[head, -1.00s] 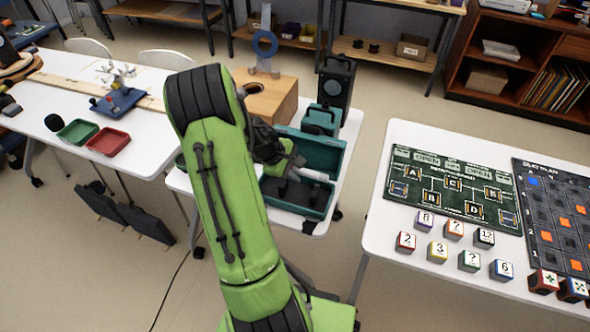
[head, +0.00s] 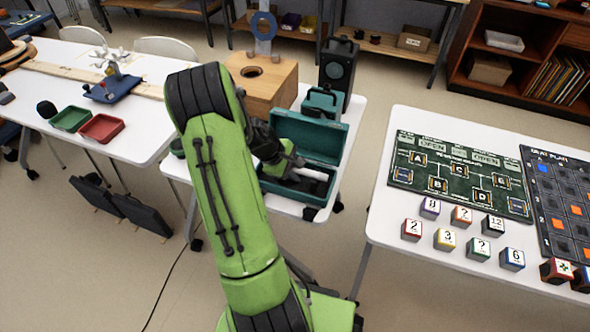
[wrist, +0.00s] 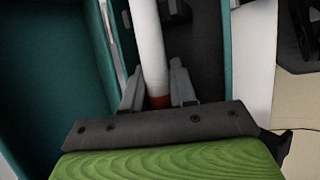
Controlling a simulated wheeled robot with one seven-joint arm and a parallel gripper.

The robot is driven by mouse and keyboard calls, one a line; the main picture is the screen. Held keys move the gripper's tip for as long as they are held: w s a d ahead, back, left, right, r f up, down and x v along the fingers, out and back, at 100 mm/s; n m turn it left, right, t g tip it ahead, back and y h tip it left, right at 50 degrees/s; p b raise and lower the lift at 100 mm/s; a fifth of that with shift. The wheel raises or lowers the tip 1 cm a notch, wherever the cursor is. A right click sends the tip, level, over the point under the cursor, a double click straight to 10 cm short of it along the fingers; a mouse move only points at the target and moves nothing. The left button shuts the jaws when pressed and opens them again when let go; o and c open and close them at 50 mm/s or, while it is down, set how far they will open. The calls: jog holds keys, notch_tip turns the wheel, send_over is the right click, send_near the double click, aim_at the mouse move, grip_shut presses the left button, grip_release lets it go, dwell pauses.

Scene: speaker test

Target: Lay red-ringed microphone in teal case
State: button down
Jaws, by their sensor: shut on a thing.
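The teal case (head: 336,140) stands open on the white table, its lid raised at the back. Its teal wall also shows in the wrist view (wrist: 222,60). The microphone (head: 314,174) has a white body. In the wrist view, the microphone (wrist: 150,40) shows a red ring close to my gripper. My gripper (wrist: 156,88) is shut on it, one finger on each side. In the head view, my gripper (head: 290,168) is over the case's dark interior. The microphone appears within the case opening. I cannot tell whether it touches the bottom. My arm hides the case's left part.
A teal-fronted box (head: 321,104) and a black speaker (head: 338,72) stand behind the case. A wooden box (head: 268,82) with a hole is at the back left. The right table (head: 400,260) holds a green board (head: 460,176) and several numbered cubes.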

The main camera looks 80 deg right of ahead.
dwell(0.6)
jog(key=c, duration=0.8)
grip_release()
jog(key=shift+a+f, duration=0.1)
jog(key=shift+f, duration=0.05)
jog(key=p+v, duration=0.5)
jog(key=v, duration=1.1)
